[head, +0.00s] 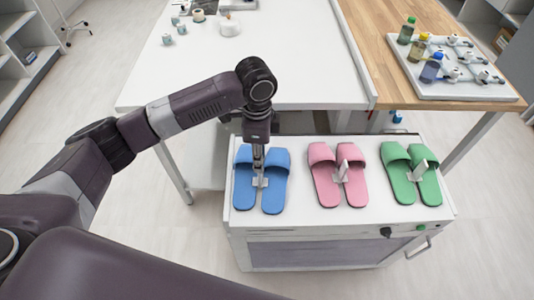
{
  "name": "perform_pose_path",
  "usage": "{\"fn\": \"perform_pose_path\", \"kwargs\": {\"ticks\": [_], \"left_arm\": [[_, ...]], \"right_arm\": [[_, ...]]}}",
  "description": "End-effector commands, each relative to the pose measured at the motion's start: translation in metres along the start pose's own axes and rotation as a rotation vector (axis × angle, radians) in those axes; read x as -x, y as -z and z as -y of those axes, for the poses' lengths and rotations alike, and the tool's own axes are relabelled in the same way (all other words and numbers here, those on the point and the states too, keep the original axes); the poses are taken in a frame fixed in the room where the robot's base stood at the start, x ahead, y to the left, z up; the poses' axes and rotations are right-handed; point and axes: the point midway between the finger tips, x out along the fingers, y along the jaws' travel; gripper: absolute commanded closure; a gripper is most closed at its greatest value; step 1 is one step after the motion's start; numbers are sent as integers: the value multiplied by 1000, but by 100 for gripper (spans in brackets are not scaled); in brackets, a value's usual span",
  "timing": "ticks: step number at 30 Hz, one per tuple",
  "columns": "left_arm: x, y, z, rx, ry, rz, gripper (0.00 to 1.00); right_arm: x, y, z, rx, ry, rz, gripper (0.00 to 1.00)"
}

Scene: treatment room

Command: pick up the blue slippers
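The blue slippers (274,190) lie side by side at the left end of a white cabinet top (305,221). A small white holder piece stands between them. My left gripper (259,177) points straight down between the two blue slippers, at that white piece. Its fingers look close together, but whether they grip the piece cannot be made out. The gripper partly hides the inner edge of the left slipper. My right gripper is not in view.
Pink slippers (324,180) and green slippers (397,180) lie to the right on the same cabinet. A white table (290,70) stands behind. A wooden table (375,45) at right bears a tray (455,91) with bottles.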

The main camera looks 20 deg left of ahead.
Motion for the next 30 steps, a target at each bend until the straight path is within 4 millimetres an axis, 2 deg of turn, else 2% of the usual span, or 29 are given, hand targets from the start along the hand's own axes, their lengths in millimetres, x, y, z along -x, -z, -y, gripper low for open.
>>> {"fn": "perform_pose_path", "kwargs": {"ticks": [2,4,9,13,17,21,24,27,30], "left_arm": [[-3,-3,2,1,-4,8,72],[-10,-3,2,0,-5,8,72],[-28,-2,3,1,-4,7,72],[-49,0,2,1,-9,8,72],[-68,0,2,0,-8,8,72],[-76,0,3,-1,-4,7,72],[-77,0,3,0,-2,6,72],[-76,0,4,0,-1,6,72],[-76,0,4,0,-1,6,82]], "right_arm": [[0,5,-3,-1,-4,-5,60],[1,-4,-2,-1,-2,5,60],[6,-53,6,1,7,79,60],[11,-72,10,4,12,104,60],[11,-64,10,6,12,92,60],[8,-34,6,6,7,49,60],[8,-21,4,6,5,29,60],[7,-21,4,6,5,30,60],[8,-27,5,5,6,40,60]]}}
